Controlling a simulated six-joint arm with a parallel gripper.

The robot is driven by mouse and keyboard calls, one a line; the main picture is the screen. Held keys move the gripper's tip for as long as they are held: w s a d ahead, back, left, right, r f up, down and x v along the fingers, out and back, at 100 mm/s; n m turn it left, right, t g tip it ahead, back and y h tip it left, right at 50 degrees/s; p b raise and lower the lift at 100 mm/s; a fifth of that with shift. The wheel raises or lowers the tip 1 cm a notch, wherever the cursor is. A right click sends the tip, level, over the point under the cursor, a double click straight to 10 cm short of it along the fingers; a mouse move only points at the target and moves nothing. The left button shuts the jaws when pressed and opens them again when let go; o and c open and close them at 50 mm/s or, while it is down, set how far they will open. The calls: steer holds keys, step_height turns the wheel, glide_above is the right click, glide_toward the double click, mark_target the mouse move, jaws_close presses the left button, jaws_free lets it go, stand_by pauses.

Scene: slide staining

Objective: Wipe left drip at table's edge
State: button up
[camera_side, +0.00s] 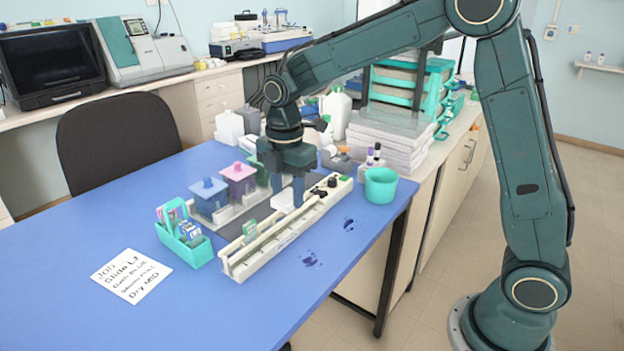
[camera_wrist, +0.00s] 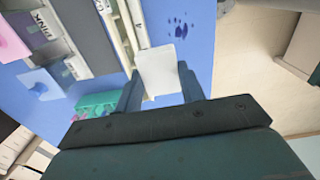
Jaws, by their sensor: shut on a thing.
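My gripper (camera_side: 286,190) is shut on a white wipe (camera_side: 284,201) above the long white rack, near its middle. In the wrist view the wipe (camera_wrist: 158,70) sits between the two fingertips of my gripper (camera_wrist: 160,88). Two dark blue drips lie on the blue table near its right edge. The left drip (camera_side: 310,259) is in front of the rack, and the right drip (camera_side: 348,225) is below the green cup. The wipe is apart from both. One drip patch (camera_wrist: 177,24) shows in the wrist view, beyond the wipe; I cannot tell which.
The white rack (camera_side: 240,270) holds a green-labelled slide (camera_side: 250,230). Blue (camera_side: 208,196) and pink (camera_side: 238,178) lidded jars stand behind it. A teal basket of slides (camera_side: 200,254) and a written card (camera_side: 131,275) are to the left. A green cup (camera_side: 380,185) stands right.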

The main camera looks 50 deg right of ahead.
steer(key=s+f, duration=0.4)
steer(key=f, duration=0.2)
steer(key=shift+s+a, duration=0.2)
steer(key=shift+s, duration=0.2)
